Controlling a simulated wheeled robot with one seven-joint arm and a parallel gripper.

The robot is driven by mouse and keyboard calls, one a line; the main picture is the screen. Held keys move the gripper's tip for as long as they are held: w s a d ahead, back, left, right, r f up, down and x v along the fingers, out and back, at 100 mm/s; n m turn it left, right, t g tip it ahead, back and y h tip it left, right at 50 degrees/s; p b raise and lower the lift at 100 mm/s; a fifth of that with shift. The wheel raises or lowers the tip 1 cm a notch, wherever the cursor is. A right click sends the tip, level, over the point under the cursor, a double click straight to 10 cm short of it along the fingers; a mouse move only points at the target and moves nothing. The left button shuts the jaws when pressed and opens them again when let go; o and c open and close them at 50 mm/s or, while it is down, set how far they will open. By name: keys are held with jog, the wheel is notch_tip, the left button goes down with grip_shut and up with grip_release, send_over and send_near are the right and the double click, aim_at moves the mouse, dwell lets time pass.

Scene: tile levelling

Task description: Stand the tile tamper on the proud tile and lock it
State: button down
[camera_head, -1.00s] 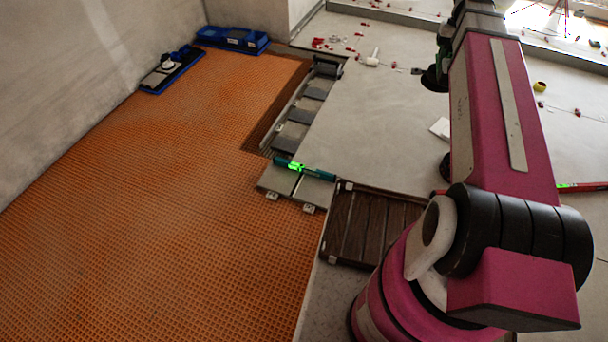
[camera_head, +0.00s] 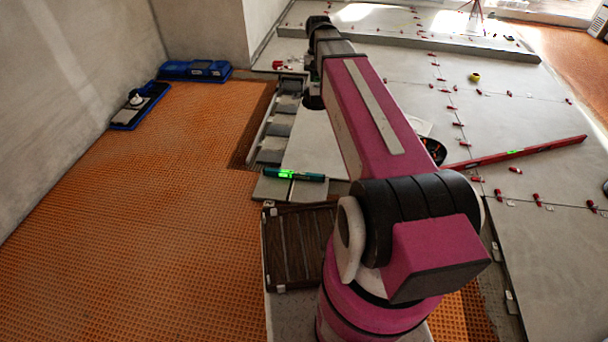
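Two grey tiles (camera_head: 270,187) lie side by side at the edge of the orange mat, with a green-lit level (camera_head: 294,174) across them. Further grey tiles (camera_head: 271,156) run in a strip behind them. From here I cannot tell which tile stands proud. I cannot make out a tile tamper for certain. My pink arm reaches away from the camera, its dark far end (camera_head: 318,24) beyond the tile strip. My gripper's fingers are not visible, and the arm hides part of the pale floor beside the strip.
A blue tray (camera_head: 125,126) with a white-knobbed tool (camera_head: 137,100) and a blue case (camera_head: 195,70) lie by the left wall. A brown slatted crate (camera_head: 274,279) stands near my base. A long red level (camera_head: 520,152) lies at right. The orange mat (camera_head: 130,220) is mostly clear.

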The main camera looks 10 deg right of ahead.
jog(key=w+a+f+m, duration=0.1)
jog(key=w+f+m, duration=0.25)
jog(key=f, duration=0.95)
jog(key=w+f+m, duration=0.2)
jog(key=w+f, duration=0.3)
jog(key=f, duration=0.9)
notch_tip(320, 180, down, 34)
jog(key=s+m+y, duration=0.1)
jog(key=m, duration=0.4)
jog(key=shift+s+a+m+t, duration=0.2)
jog(key=shift+s+m+t, duration=0.15)
jog(key=shift+t, duration=0.05)
jog(key=shift+f, duration=0.8)
dwell(0.6)
jog(key=c, duration=0.8)
grip_release()
jog(key=shift+c, duration=0.2)
notch_tip(320, 180, up, 11)
jog(key=d, duration=0.1)
jog(key=shift+w+d+f, duration=0.2)
jog(key=shift+w, duration=0.15)
